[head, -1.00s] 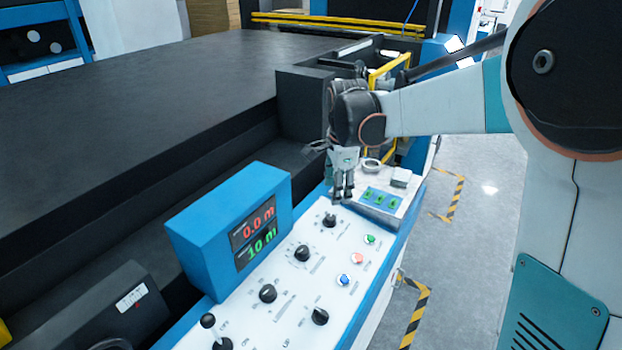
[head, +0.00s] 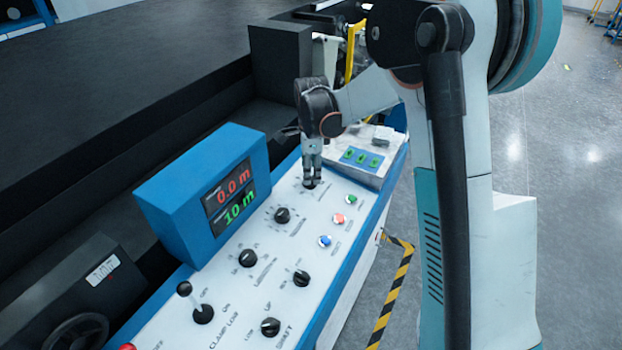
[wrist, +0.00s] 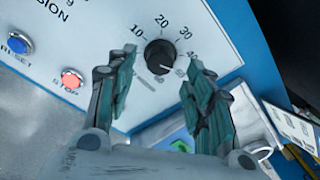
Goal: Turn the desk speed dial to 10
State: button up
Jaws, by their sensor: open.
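A black round dial (wrist: 160,56) with a white pointer line sits on the white panel in the wrist view, ringed by printed numbers including 10, 20, 30, 40 and 50. Its pointer faces the lower right, on the 50 to 60 side, away from the 10. My gripper (wrist: 158,95) is open, with one finger to each side below the dial in the picture and nothing held. In the head view, my gripper (head: 312,183) points down over the panel's far dial, mostly hiding it. I cannot read this dial's name.
Several other black knobs, such as the nearest neighbour (head: 282,215), dot the panel. Blue, red and green buttons (head: 338,219) lie to the right. A blue display box (head: 205,190) stands left, reading 0.0 m and 10 m. A raised green-switch box (head: 362,157) is close behind.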

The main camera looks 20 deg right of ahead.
jog(key=shift+w+f, duration=0.15)
jog(key=shift+f, duration=1.5)
jog(key=c, duration=1.1)
jog(key=shift+o, duration=0.2)
